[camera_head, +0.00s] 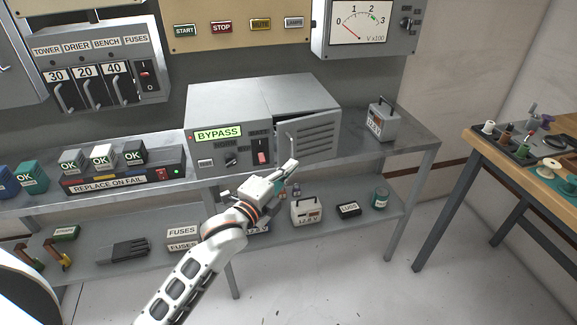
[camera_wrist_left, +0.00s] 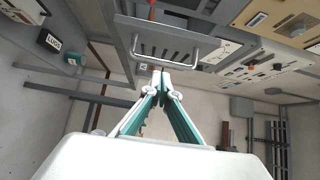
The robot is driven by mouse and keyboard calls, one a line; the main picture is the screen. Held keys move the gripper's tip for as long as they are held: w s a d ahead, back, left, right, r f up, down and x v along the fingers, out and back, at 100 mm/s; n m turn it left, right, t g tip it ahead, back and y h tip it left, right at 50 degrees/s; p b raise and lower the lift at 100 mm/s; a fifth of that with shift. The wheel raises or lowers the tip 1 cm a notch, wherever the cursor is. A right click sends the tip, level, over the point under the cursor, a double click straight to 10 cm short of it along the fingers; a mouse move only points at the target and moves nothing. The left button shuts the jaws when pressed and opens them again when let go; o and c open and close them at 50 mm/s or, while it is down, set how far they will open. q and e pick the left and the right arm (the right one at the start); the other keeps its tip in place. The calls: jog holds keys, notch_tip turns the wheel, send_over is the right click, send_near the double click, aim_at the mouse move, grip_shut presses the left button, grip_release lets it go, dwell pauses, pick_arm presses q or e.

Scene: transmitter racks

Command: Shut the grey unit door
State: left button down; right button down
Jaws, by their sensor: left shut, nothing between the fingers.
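The grey unit (camera_head: 222,105) stands on the bench and carries a lit green BYPASS sign. Its louvered grey door (camera_head: 318,138) at the right of its front is ajar, with a dark gap along the top. A bar handle (camera_head: 292,136) is on the door's left side. My left gripper (camera_head: 291,164) is shut and empty, just below and in front of the handle. In the left wrist view, the fingertips (camera_wrist_left: 161,72) are close to the door (camera_wrist_left: 150,27) and its handle (camera_wrist_left: 166,63); whether they touch it I cannot tell. My right gripper is not in view.
A small grey meter box (camera_head: 383,124) stands on the bench to the right of the door. The lower shelf holds a white battery box (camera_head: 306,211) and a LUGS box (camera_head: 348,210). A wooden workbench (camera_head: 490,152) is at the right, with clear floor between.

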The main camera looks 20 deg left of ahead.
aim_at(288, 148)
pick_arm(q)
jog(key=shift+w+a, duration=0.35)
jog(key=shift+w, duration=0.15)
